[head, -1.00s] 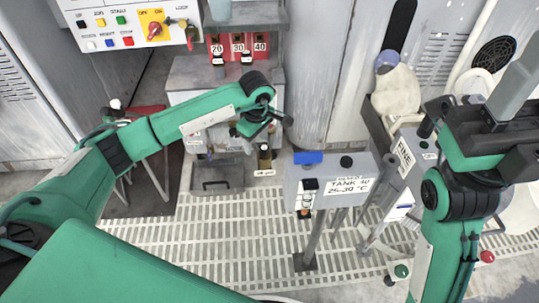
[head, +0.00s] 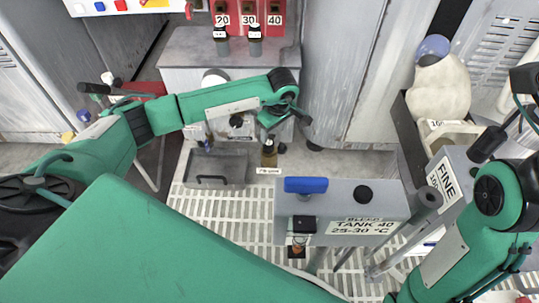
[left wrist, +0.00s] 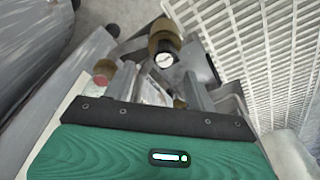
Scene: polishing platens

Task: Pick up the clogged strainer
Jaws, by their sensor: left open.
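My left gripper (head: 288,117) reaches out in front of the low grey cabinet, below its top. In the left wrist view its two fingers (left wrist: 158,88) are apart, with nothing clearly held between them. A brass-coloured cylindrical fitting (head: 268,153) stands just below the gripper in the head view, behind a small white tag. I cannot tell which part is the clogged strainer. My right gripper (head: 526,88) is partly cut off at the right edge; its jaws are unclear.
A grey tray (head: 214,168) lies on the slatted floor, left of the brass fitting. The TANK 40 box (head: 340,213), with a blue block (head: 306,185) on it, stands in front. The FINE box (head: 455,178) is at right. Red 20/30/40 holders (head: 248,15) are at the back.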

